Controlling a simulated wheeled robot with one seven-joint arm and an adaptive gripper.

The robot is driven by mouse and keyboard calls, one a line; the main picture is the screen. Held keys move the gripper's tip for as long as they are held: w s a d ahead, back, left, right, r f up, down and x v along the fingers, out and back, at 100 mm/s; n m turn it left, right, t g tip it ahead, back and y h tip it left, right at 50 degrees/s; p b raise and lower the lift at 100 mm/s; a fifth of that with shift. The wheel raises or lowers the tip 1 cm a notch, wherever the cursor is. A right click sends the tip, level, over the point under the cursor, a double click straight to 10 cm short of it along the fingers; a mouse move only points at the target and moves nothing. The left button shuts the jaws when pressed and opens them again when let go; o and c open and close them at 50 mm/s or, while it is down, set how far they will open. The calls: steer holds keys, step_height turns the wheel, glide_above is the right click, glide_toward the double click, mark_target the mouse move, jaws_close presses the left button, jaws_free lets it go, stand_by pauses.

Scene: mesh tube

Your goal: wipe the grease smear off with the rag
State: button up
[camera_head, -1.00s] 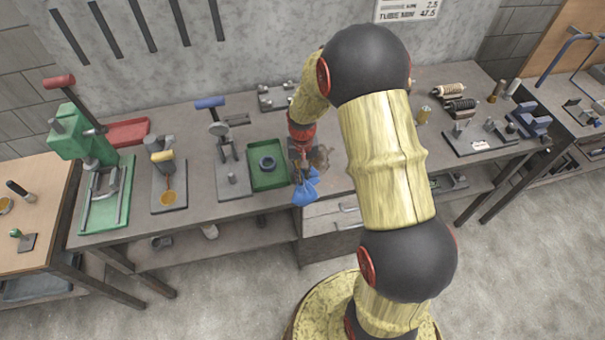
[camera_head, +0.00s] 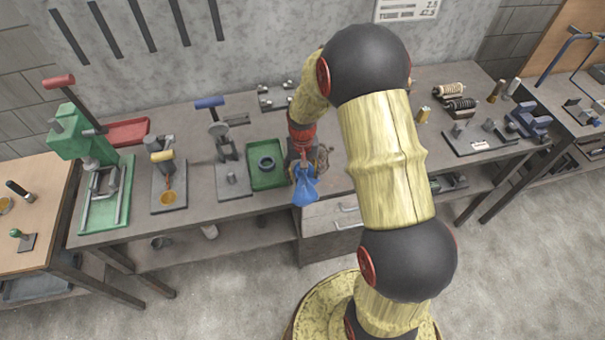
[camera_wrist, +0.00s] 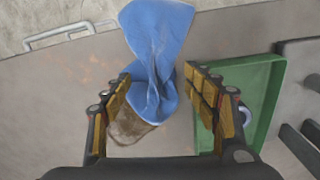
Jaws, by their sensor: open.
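The blue rag (camera_head: 306,188) lies at the front edge of the bench, partly hanging over it, below my gripper (camera_head: 303,165). In the wrist view the crumpled rag (camera_wrist: 158,45) runs between the two fingers of my gripper (camera_wrist: 160,80). The fingers stand apart on either side of it, with a gap at the right finger; contact at the left is unclear. A brownish patch or object (camera_wrist: 128,128) shows beside and partly under the rag. I cannot tell whether it is the grease smear.
A green tray (camera_head: 268,180) holding a dark ring (camera_head: 267,163) stands just left of my gripper. Further left are a blue-handled press (camera_head: 230,165) and a green press (camera_head: 85,145). A drawer (camera_head: 330,225) lies below the bench edge. Fixtures (camera_head: 485,138) stand at right.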

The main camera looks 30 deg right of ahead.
steer(key=shift+f, duration=0.1)
steer(key=shift+c, duration=1)
jaws_close()
stand_by(1.0)
steer(key=shift+f, duration=0.6)
